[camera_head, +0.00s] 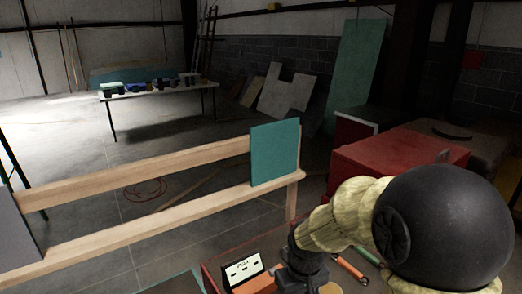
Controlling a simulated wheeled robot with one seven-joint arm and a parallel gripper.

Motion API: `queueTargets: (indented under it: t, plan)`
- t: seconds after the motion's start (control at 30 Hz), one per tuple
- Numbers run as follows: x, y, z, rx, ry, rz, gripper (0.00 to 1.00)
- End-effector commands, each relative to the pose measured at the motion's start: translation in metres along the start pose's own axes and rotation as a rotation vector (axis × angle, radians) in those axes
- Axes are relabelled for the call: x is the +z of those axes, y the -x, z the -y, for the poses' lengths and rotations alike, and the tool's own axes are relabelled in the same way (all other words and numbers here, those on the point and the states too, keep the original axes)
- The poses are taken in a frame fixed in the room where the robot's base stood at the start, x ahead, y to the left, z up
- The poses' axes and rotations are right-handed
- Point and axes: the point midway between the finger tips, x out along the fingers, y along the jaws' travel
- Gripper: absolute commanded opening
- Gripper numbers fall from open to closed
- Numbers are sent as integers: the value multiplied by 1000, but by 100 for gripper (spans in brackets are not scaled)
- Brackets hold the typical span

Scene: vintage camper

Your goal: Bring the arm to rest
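My arm comes in from the lower right, with a large dark round joint and cream-coloured padded links. It is bent and reaches left and down. A dark end part, which looks like my gripper (306,272), is low at the bottom centre, over a red surface with tools. Its fingers cannot be made out, so I cannot tell whether it is open or holds anything. I cannot tell whether it touches the things below it.
A wooden rail frame (150,161) with a teal panel (274,153) stands left of my arm. A red chest (398,160) is behind the arm. A small black-and-white box (242,269) and orange-handled tools (348,268) lie close by. A white table (160,91) stands far back on open floor.

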Motion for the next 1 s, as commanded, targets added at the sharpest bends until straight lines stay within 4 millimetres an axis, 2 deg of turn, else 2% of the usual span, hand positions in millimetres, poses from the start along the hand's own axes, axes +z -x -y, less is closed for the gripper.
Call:
queueTargets:
  t: [0.03,0.1,0.2,0.3,1.0]
  plan:
    - [21,4,-11,9,-70,-24,42]
    - [46,7,-22,17,-159,-59,42]
    - [73,9,-32,24,-260,-100,42]
    - [87,10,-36,27,-315,-122,42]
    - [90,10,-36,27,-325,-126,42]
